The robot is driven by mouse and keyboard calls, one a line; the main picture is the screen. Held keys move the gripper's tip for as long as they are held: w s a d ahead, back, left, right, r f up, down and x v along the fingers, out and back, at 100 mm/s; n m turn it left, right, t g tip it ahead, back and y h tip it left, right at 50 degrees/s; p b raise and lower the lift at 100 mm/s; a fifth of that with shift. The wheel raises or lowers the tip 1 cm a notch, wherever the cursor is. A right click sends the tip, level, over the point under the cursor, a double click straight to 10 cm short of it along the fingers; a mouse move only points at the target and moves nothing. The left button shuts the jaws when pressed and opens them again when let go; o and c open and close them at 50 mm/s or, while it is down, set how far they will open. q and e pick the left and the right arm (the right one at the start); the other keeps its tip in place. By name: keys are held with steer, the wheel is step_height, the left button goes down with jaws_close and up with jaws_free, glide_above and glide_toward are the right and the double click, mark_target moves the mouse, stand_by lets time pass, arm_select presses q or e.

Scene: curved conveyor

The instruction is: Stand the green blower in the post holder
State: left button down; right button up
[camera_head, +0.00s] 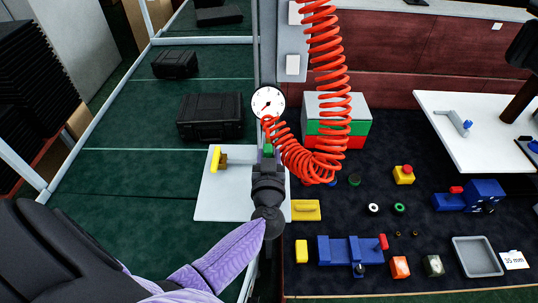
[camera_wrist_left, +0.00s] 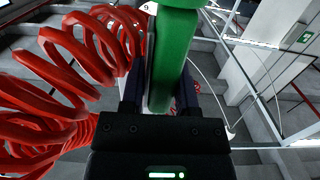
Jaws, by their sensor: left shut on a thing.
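My left gripper (camera_head: 268,163) is shut on the green blower (camera_wrist_left: 174,60). In the left wrist view the blower is a green cylinder standing between the two dark fingers. In the head view only a small green part of the blower (camera_head: 268,149) shows beyond the fingers, just below the round gauge. A red coiled hose (camera_head: 328,80) hangs close beside it; I cannot tell where the hose joins. A grey part with a blue knob (camera_head: 453,121) lies on the white table at right; I cannot tell whether it is the post holder. My right gripper is not in view.
A white plate (camera_head: 208,203) with a yellow-handled fitting (camera_head: 217,158) is left of my gripper. Black cases (camera_head: 210,117) lie on the green conveyor. Blue clamps (camera_head: 350,249), a grey tray (camera_head: 477,256) and several small parts lie on the dark mat at right.

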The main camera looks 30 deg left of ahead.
arm_select(q)
steer(key=shift+f+b, duration=1.6)
steer(key=shift+f, duration=0.6)
steer(key=shift+c, duration=1.4)
jaws_free()
steer(key=v, duration=1)
steer(key=shift+p, duration=0.3)
